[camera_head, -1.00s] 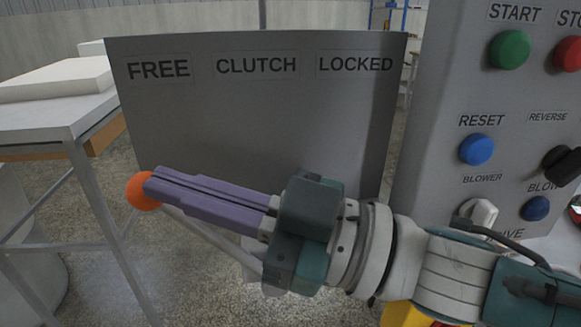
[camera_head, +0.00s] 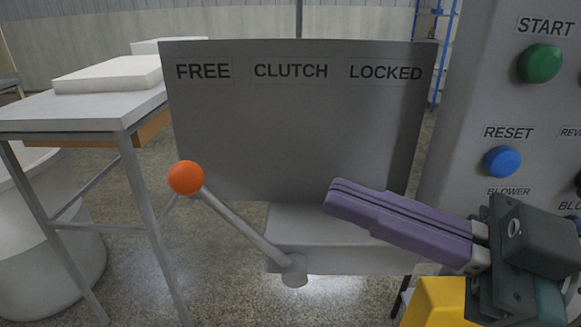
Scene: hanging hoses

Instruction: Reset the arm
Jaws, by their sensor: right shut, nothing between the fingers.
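A lever with an orange ball knob (camera_head: 186,178) leans to the left, below the FREE label (camera_head: 203,71). Its grey rod (camera_head: 243,229) runs down right to a pivot (camera_head: 294,270). The grey plate (camera_head: 290,130) behind it also bears the labels CLUTCH (camera_head: 291,71) and LOCKED (camera_head: 386,71). My right gripper (camera_head: 332,197) has long purple fingers, shut and empty, pointing left in front of the plate's lower right part. It is apart from the knob, well to its right. My left gripper is not in view.
A grey control panel (camera_head: 458,130) stands at the right, with a green START button (camera_head: 540,63) and a blue RESET button (camera_head: 502,161). A table (camera_head: 75,113) with white slabs stands at the left. A yellow object (camera_head: 438,303) shows below my right gripper.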

